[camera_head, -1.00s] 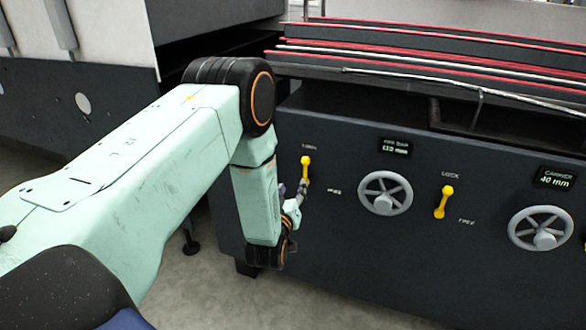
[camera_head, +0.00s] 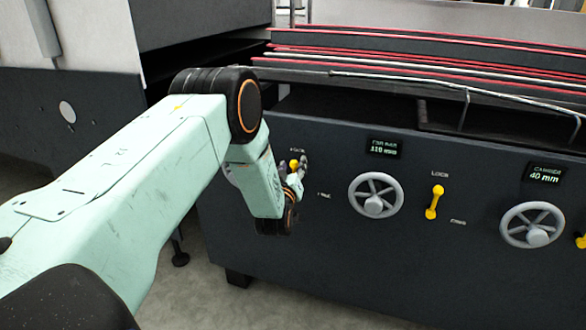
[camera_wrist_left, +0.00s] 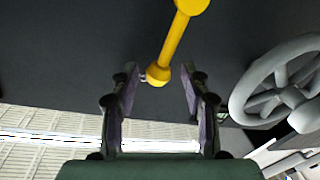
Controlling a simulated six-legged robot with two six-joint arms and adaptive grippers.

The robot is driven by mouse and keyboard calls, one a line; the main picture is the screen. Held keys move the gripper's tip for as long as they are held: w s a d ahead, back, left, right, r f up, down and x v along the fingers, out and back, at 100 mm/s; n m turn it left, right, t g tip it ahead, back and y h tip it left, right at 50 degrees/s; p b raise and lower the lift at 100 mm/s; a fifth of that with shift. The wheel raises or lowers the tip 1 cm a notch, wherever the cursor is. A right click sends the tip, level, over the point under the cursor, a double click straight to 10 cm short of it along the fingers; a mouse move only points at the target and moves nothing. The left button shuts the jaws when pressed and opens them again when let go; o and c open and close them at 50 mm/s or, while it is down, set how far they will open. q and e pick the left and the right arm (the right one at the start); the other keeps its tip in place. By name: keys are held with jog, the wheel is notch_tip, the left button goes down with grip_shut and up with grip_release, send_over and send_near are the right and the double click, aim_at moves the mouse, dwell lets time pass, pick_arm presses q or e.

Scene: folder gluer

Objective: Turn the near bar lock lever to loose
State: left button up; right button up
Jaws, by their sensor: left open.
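A yellow lock lever (camera_head: 294,164) sits on the dark machine panel, left of the nearest handwheel. My left gripper hides most of it in the head view. My left gripper (camera_head: 299,174) is at this lever, with its fingers open. In the left wrist view, the lever (camera_wrist_left: 175,45) slants down from the top edge. Its lower knob (camera_wrist_left: 157,75) lies between the open fingertips of the gripper (camera_wrist_left: 161,80), closer to the left finger. Whether a finger touches it cannot be told. My right gripper is not in view.
Right of the lever stand a grey handwheel (camera_head: 376,195), a second yellow lever (camera_head: 434,202) marked LOCK and FREE, and another handwheel (camera_head: 532,225). A small display (camera_head: 384,148) sits above the first wheel. Red-edged bars (camera_head: 420,58) run above the panel.

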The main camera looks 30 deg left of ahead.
pick_arm(q)
jog(key=shift+c, duration=0.2)
jog(key=shift+d, duration=0.1)
grip_shut()
dwell(0.4)
